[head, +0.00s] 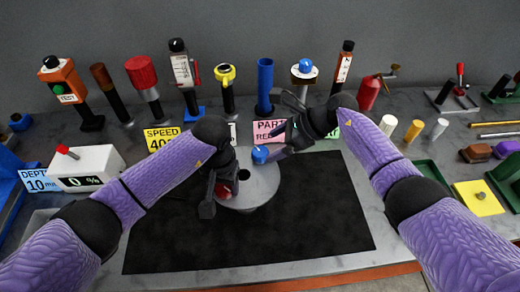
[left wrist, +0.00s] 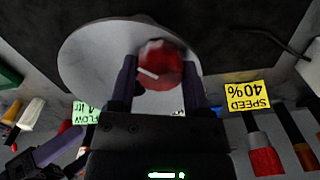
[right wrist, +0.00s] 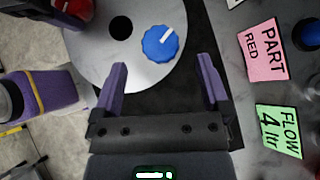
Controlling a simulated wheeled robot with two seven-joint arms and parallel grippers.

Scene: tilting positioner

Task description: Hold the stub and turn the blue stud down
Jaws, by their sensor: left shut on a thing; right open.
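A round grey tilting plate (head: 262,190) with a dark centre hole stands on the black mat. A blue stud (head: 260,154) with a white line sits near the plate's far edge; it also shows in the right wrist view (right wrist: 158,44). My left gripper (left wrist: 158,64) is shut on a red stub (left wrist: 160,58) with a white line at the plate's left side; the stub is partly hidden in the head view (head: 224,189). My right gripper (right wrist: 162,66) is open and empty, its fingertips just short of the blue stud, which appears between their lines.
Several upright tools stand along the back, including a blue tube (head: 265,85). A pink PART RED card (right wrist: 266,50) and a green FLOW card (right wrist: 280,130) lie near my right gripper. A white box with a red lever (head: 88,167) is at left. The mat's front (head: 250,240) is clear.

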